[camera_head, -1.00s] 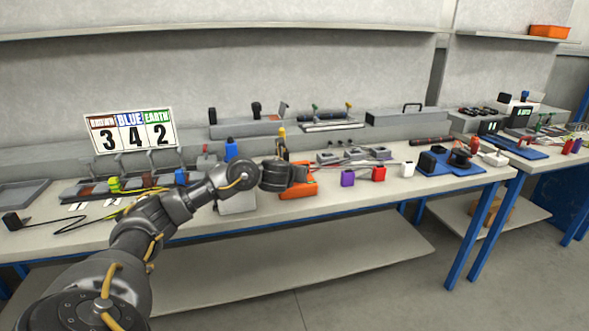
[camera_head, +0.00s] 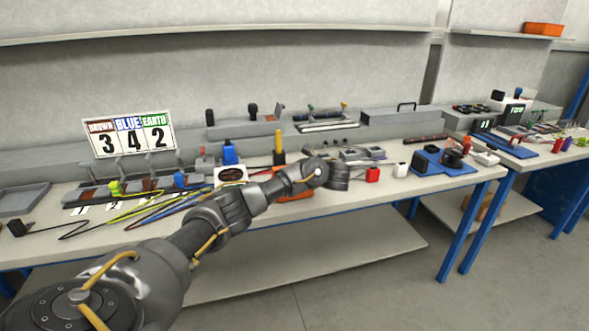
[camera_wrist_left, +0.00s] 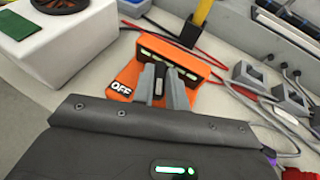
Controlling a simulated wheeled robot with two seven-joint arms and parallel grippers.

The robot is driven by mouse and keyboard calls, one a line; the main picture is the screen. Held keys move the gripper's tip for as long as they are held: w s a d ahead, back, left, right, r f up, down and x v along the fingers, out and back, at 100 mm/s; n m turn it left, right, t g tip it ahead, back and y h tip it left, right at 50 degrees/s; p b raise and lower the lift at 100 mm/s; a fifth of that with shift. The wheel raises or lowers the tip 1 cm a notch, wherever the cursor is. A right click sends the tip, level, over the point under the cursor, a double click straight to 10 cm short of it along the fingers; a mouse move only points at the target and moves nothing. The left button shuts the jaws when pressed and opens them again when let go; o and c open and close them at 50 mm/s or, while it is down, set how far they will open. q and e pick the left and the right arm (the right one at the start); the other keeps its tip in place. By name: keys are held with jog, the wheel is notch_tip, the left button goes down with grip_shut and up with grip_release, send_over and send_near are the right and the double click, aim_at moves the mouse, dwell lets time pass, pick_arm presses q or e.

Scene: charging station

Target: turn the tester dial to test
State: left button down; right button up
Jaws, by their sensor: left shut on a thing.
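The orange tester (camera_wrist_left: 150,68) lies on the bench in the left wrist view, with a white OFF label (camera_wrist_left: 122,88) at its left corner. In the head view only part of the tester (camera_head: 294,198) shows beneath my arm. My left gripper (camera_wrist_left: 164,72) is over the middle of the tester, its fingers shut on a small dark dial (camera_wrist_left: 160,80) with a pale mark. The fingers hide most of the dial, so its exact setting is unclear. In the head view the left wrist (camera_head: 335,176) hides the fingertips. My right gripper is not in view.
A white box (camera_wrist_left: 70,45) stands left of the tester. A yellow-handled tool (camera_wrist_left: 201,14) stands in a dark holder behind it. Red and grey leads and grey clamps (camera_wrist_left: 290,97) lie to the right. A red block (camera_head: 372,174) stands right of my wrist.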

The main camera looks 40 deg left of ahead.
pick_arm(q)
jog(key=shift+w+r+n+g, duration=0.1)
jog(key=shift+w+n+g, duration=0.05)
jog(key=shift+n+g, duration=0.75)
jog(key=shift+g, duration=0.1)
jog(key=shift+n+g, duration=0.4)
jog(key=shift+g, duration=0.1)
jog(key=shift+w+n+g+b, duration=0.15)
jog(key=shift+n+g+b, duration=0.55)
jog(key=shift+g, duration=0.1)
jog(key=shift+n+g, duration=0.4)
jog(key=shift+g, duration=0.1)
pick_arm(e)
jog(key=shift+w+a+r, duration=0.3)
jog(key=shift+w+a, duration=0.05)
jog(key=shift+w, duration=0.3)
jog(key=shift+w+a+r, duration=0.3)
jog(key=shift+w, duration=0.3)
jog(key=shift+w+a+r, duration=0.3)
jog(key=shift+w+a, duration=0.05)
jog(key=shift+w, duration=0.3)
pick_arm(q)
jog(key=c, duration=1.4)
grip_release()
jog(key=shift+a, duration=0.1)
